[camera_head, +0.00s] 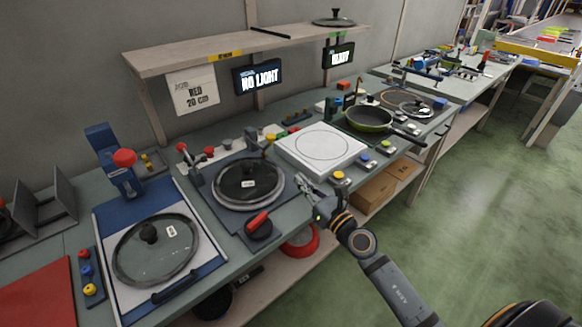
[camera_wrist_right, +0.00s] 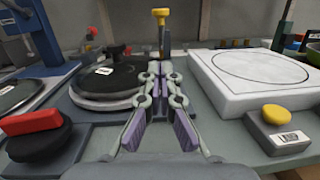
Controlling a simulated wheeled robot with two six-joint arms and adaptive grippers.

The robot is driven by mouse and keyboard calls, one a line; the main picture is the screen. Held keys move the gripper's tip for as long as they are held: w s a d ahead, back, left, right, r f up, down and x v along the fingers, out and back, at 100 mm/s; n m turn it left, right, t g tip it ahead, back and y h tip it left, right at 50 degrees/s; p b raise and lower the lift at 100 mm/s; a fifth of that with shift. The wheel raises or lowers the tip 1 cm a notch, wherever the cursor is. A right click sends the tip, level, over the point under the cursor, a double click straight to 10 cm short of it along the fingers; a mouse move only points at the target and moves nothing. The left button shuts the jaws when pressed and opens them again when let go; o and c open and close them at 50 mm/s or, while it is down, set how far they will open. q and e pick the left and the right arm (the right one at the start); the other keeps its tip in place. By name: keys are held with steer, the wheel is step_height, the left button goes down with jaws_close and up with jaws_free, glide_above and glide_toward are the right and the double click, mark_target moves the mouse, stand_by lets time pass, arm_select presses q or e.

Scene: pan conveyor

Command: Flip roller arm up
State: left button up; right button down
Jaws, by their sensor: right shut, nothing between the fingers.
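The station in front of my right gripper has a round black turntable with a glass lid (camera_head: 247,185). An arm with a red knob (camera_head: 182,148) stands at its back left. A grey post with a yellow cap (camera_wrist_right: 161,18) stands behind the turntable, straight ahead in the right wrist view. I cannot tell for sure which of these is the roller arm. My right gripper (camera_head: 309,190) is shut and empty above the bench's front edge, between the turntable and the white plate. In the wrist view its fingertips (camera_wrist_right: 160,72) meet, touching nothing visible. My left gripper is not in view.
A red-handled black knob (camera_head: 258,225) sits in front of the turntable. The white square plate (camera_head: 322,147) and a yellow button (camera_head: 339,175) lie to the right. A green pan (camera_head: 369,120) is farther right. A shelf (camera_head: 240,42) hangs above; the floor at right is clear.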

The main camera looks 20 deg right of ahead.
steer(key=shift+s+f, duration=0.25)
steer(key=shift+s, duration=0.05)
steer(key=shift+d+r, duration=0.1)
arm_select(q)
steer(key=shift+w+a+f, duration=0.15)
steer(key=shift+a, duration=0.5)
arm_select(e)
steer(key=shift+w+r, duration=0.1)
steer(key=shift+w, duration=0.15)
steer(key=p, duration=0.1)
glide_toward(272, 143)
steer(key=w, duration=0.1)
steer(key=w+a+f, duration=0.1)
steer(key=w+f, duration=0.1)
steer(key=w, duration=0.1)
steer(key=shift+a+f, duration=0.2)
steer(key=shift+a, duration=0.05)
steer(key=shift+w+a+r+p, duration=0.1)
steer(key=shift+w+r+p, duration=0.25)
steer(key=shift+r+p, duration=0.15)
steer(key=shift+w+r+p, duration=0.4)
steer(key=shift+r, duration=0.2)
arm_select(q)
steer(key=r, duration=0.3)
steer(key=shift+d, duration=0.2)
arm_select(e)
steer(key=shift+w+a+r, duration=0.1)
steer(key=shift+w+r, duration=0.25)
steer(key=shift+r, duration=0.05)
